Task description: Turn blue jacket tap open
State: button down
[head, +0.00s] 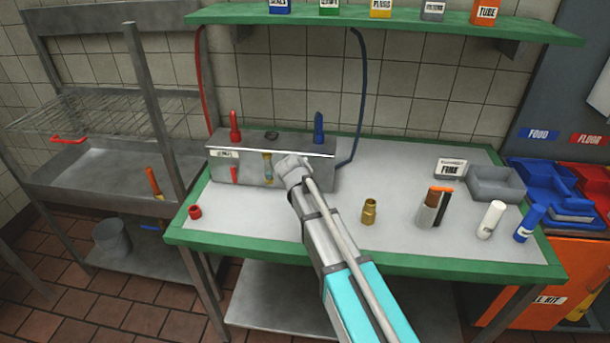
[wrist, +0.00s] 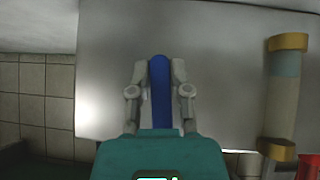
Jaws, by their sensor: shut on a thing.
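My gripper (wrist: 160,75) is shut on a blue tap lever (wrist: 160,100), which stands between the two fingers in the wrist view. The lever runs along the fingers' length, in front of a plain grey metal face. In the head view my gripper (head: 290,163) is at the front of the grey metal box (head: 315,180), right of the sight tube. There the arm hides the gripped lever. A red lever (head: 234,174) is on the left of the same front.
A sight tube with brass ends (head: 268,168) is close beside my gripper; it also shows in the wrist view (wrist: 285,100). Red (head: 235,127) and blue (head: 319,127) upright handles top the box. A brass fitting (head: 369,211) and bottles stand right on the green-edged table (head: 400,258).

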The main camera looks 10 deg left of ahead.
jog(key=shift+a+m+y, duration=0.2)
jog(key=shift+m+y, duration=0.1)
jog(key=shift+y, duration=0.1)
jog(key=c, duration=0.6)
grip_release()
jog(key=shift+o, duration=0.2)
